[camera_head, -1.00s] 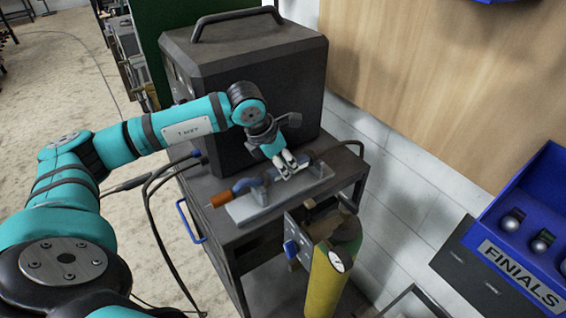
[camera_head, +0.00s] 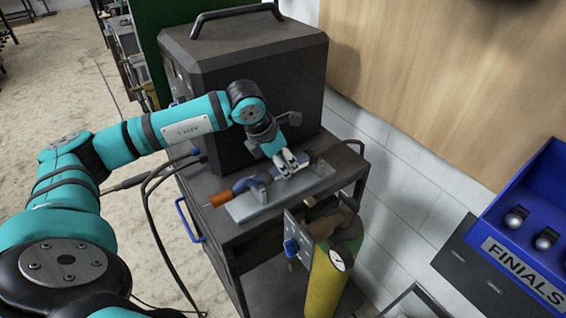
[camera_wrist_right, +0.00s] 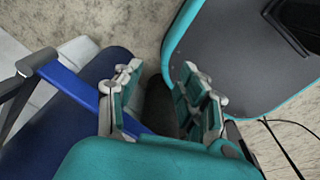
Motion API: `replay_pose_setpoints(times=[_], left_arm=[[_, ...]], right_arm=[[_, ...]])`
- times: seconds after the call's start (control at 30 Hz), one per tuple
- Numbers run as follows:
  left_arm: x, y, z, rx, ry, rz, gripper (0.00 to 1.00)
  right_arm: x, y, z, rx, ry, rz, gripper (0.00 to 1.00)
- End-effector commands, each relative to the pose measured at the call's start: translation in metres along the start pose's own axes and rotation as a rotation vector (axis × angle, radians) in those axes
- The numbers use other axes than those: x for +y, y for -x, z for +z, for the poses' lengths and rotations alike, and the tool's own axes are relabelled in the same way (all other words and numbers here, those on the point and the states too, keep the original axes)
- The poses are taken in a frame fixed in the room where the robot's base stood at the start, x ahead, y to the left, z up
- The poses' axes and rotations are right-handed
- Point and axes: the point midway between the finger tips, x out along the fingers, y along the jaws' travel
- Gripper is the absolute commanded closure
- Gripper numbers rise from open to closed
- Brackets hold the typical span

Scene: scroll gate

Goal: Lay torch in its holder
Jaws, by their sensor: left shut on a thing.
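The torch (camera_head: 252,182) has a blue body and an orange-brown tip (camera_head: 217,199) at its left end. It lies along the grey holder (camera_head: 262,212), a flat plate with upright supports, on top of the dark cart. My left gripper (camera_head: 289,170) is shut on the torch from above, near the holder's right part. The torch appears to rest at the holder's supports; the fingers partly hide the contact there. In the right wrist view, my right gripper (camera_wrist_right: 166,105) is open with nothing between its fingers.
A large dark welder box (camera_head: 250,90) stands behind the holder on the cart (camera_head: 215,178). A yellow-green gas cylinder (camera_head: 327,285) stands in front. Dark cables hang at the cart's left. A blue finials bin (camera_head: 520,240) is at the right, beside a wooden wall panel (camera_head: 450,80).

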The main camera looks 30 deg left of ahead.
Motion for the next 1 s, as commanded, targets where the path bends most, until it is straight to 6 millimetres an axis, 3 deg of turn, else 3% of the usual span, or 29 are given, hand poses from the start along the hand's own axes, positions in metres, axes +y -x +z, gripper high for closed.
replay_pose_setpoints(times=[1.0], left_arm=[[0.000, -0.014, -0.005, -0.002, 0.000, 0.001, 1.00]], right_arm=[[0.000, -0.017, 0.002, -0.001, -0.001, 0.001, 0.60]])
